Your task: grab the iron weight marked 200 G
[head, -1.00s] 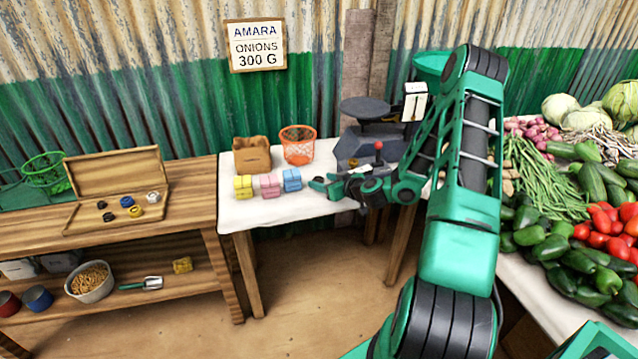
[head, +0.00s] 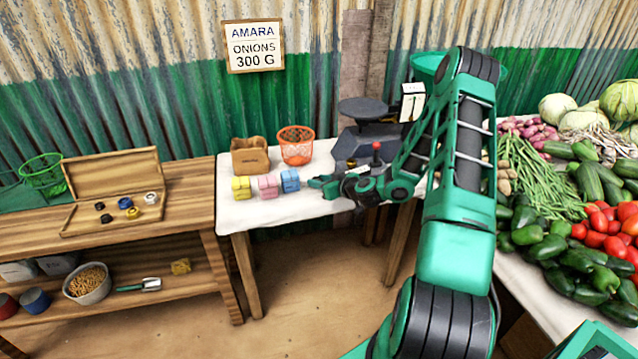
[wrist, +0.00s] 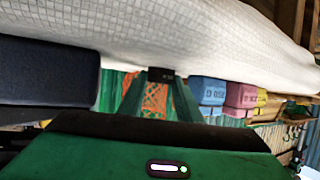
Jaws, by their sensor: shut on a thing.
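My gripper (head: 322,183) is low over the front right part of the white-clothed table (head: 250,212), right of the blue packet. In the wrist view, its two green fingers are shut on a small dark weight (wrist: 161,74) held between the fingertips. Light marks show on the weight but are too small to read, so I cannot confirm 200 G. The weight sits close to the white cloth (wrist: 200,30); I cannot tell whether it touches. In the head view the weight cannot be made out.
Yellow (head: 241,188), pink (head: 268,187) and blue (head: 290,180) packets stand left of my gripper. Behind are a brown container (head: 250,156), an orange basket (head: 296,146) and a dark scale (head: 362,140). An open wooden case (head: 85,222) with several small weights lies on the left bench.

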